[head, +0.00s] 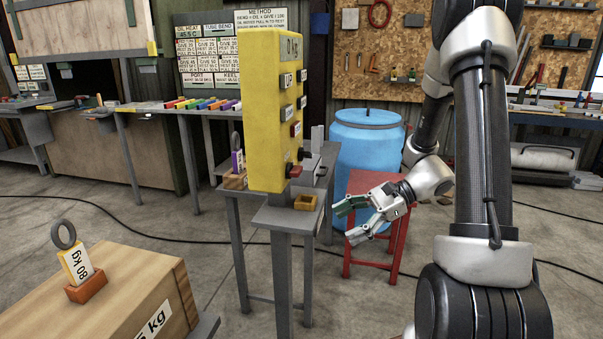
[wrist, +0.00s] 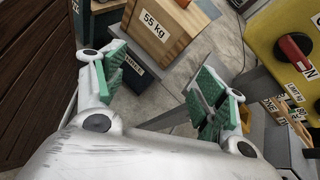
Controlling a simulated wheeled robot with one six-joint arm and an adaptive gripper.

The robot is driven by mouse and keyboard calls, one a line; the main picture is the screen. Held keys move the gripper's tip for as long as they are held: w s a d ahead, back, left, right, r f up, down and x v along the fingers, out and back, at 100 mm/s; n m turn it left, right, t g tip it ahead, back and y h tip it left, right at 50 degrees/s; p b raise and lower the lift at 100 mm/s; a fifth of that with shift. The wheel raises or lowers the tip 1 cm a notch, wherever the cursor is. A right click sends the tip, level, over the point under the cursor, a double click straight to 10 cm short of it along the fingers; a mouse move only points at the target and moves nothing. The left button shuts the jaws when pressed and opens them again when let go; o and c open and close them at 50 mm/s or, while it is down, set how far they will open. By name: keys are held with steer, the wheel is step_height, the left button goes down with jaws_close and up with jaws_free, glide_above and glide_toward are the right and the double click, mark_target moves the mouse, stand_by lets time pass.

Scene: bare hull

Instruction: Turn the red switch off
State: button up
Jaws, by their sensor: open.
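The red switch (head: 295,171) is low on the right side of the tall yellow panel (head: 262,115) in the head view. In the wrist view the red switch (wrist: 293,46) shows at the upper right as a red handle on a black base, beside a label that reads ON. My gripper (head: 348,222) is open and empty, to the right of the panel and below the switch, apart from both. In the wrist view my gripper (wrist: 160,82) has its green pads spread wide, with the switch to their right.
The panel stands on a grey metal stand with a small yellow tray (head: 305,202). A red stool (head: 380,185) and a blue barrel (head: 366,145) are behind my gripper. A wooden 55 kg box (wrist: 160,30) lies ahead in the wrist view. A cable crosses the floor.

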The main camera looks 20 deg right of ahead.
steer(key=w+r+m+t+y, duration=0.2)
steer(key=w+m+t, duration=0.25)
steer(key=w, duration=0.45)
steer(key=m+t+y, duration=0.1)
steer(key=m+t, duration=0.2)
glide_toward(301, 172)
steer(key=x, duration=0.8)
steer(key=shift+w+a, duration=0.5)
steer(key=shift+a, duration=0.25)
steer(key=c, duration=1)
